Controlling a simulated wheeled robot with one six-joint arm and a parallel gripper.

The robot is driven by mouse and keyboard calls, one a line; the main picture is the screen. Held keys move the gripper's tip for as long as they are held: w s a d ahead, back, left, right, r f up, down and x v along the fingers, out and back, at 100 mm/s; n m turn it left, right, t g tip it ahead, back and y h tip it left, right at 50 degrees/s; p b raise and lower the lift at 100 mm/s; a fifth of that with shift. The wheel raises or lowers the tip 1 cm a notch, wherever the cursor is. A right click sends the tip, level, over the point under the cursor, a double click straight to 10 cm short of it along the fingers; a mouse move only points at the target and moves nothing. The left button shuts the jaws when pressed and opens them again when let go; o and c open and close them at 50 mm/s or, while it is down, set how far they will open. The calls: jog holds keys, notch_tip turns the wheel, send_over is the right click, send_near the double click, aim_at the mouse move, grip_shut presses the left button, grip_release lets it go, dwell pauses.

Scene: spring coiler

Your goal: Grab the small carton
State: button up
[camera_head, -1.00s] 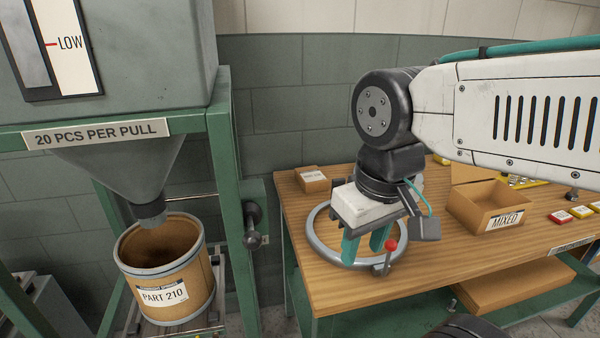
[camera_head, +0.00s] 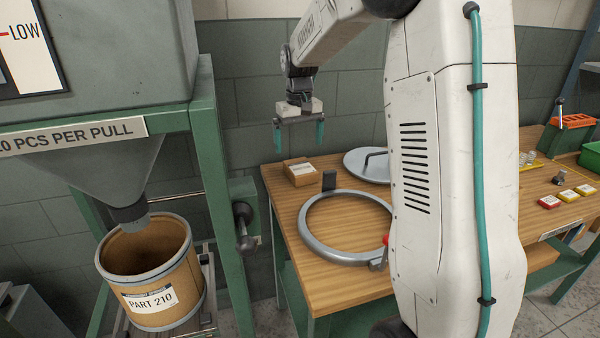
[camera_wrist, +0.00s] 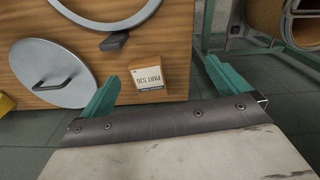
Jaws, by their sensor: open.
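The small carton (camera_head: 302,172) is a brown box with a white label, standing upright near the back left corner of the wooden table. In the wrist view the carton (camera_wrist: 147,75) lies between and beyond the two teal fingers, its label reading PART 530. My gripper (camera_head: 299,138) hangs above the carton with its fingers pointing down. It is open and empty, with a clear gap between fingertips and carton. In the wrist view my gripper (camera_wrist: 160,88) shows both fingers spread wider than the carton.
A grey clamp ring (camera_head: 308,240) with a dark block (camera_head: 329,180) at its rim lies in front of the carton. A grey lid (camera_head: 360,163) with a handle lies to its right. A green frame with a drum labelled PART 210 (camera_head: 150,275) stands left of the table (camera_head: 335,293).

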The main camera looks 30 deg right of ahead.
send_over(304, 170)
jog(key=f, duration=0.8)
jog(key=shift+s+a, duration=0.1)
jog(key=shift+s, duration=0.15)
jog(key=f, duration=0.2)
jog(key=shift+w+d+f, duration=0.15)
jog(key=shift+d+f, duration=0.05)
jog(key=shift+f, duration=0.15)
notch_tip(304, 170, down, 6)
jog(key=shift+w+a+r, duration=0.1)
jog(key=shift+a+r, duration=0.05)
jog(key=c, duration=1.2)
